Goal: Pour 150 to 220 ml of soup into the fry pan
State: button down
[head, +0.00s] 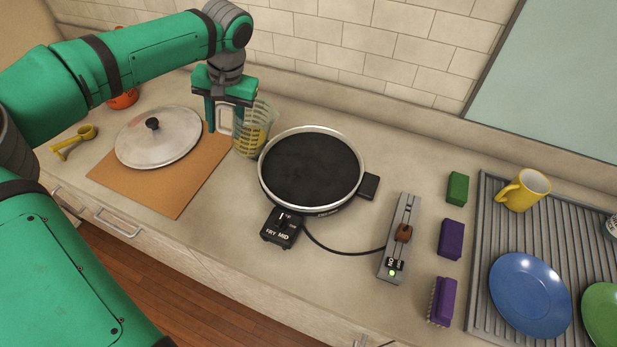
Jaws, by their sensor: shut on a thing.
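The electric fry pan (312,167) is round with a black cooking surface and a pale rim, and it looks empty. It sits on the counter with a control box (282,228) marked FRY and MID at its front. A clear measuring jug (257,130) with yellow markings is upright just left of the pan. I cannot tell how much soup is in it or whether its base touches the counter. My gripper (225,116) points down and is shut on the jug's pale handle (223,121), at the jug's left side.
A lid (158,137) lies on a brown board (184,196) at left, with a yellow scoop (76,139) beside it. A cord joins the pan to a lit switch strip (397,245). Sponges, a yellow mug (522,190) and plates are at right. The tiled wall stands behind.

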aim_at(227, 130)
notch_tip(227, 130, down, 3)
jog(key=h, duration=0.3)
jog(key=shift+d+f, duration=0.1)
jog(key=shift+f, duration=0.05)
jog(key=w+a+r, duration=0.1)
jog(key=a+r, duration=0.3)
jog(key=a, duration=0.2)
jog(key=shift+s, duration=0.15)
dwell(0.4)
